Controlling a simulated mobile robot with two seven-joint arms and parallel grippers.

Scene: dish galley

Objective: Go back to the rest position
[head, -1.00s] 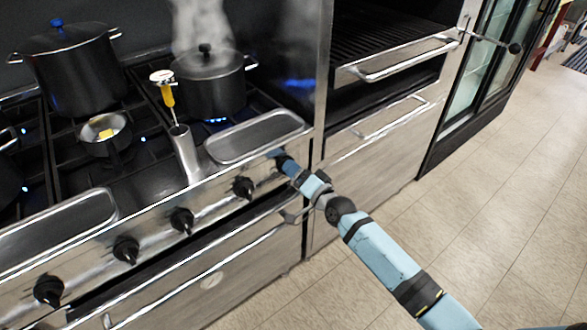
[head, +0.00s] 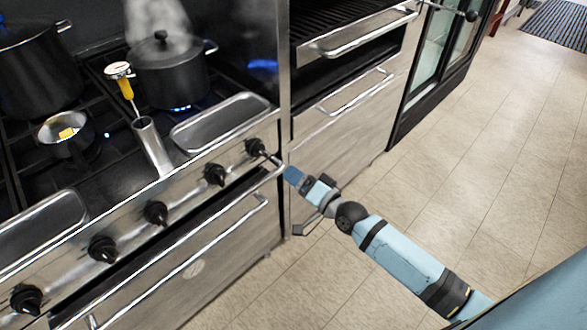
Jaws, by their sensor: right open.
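My right gripper (head: 277,163) is open and empty. It is beside the rightmost black knob (head: 254,147) on the stove's front panel, slightly lower and to its right. Whether a fingertip touches the knob is hard to tell. My right arm reaches in from the lower right, over the floor. My left gripper is out of view.
A steaming black pot (head: 170,72) stands over a blue flame, with a small pan (head: 66,132) holding a yellow piece to its left. The oven handle (head: 188,258) juts out. Floor (head: 490,140) at right is clear.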

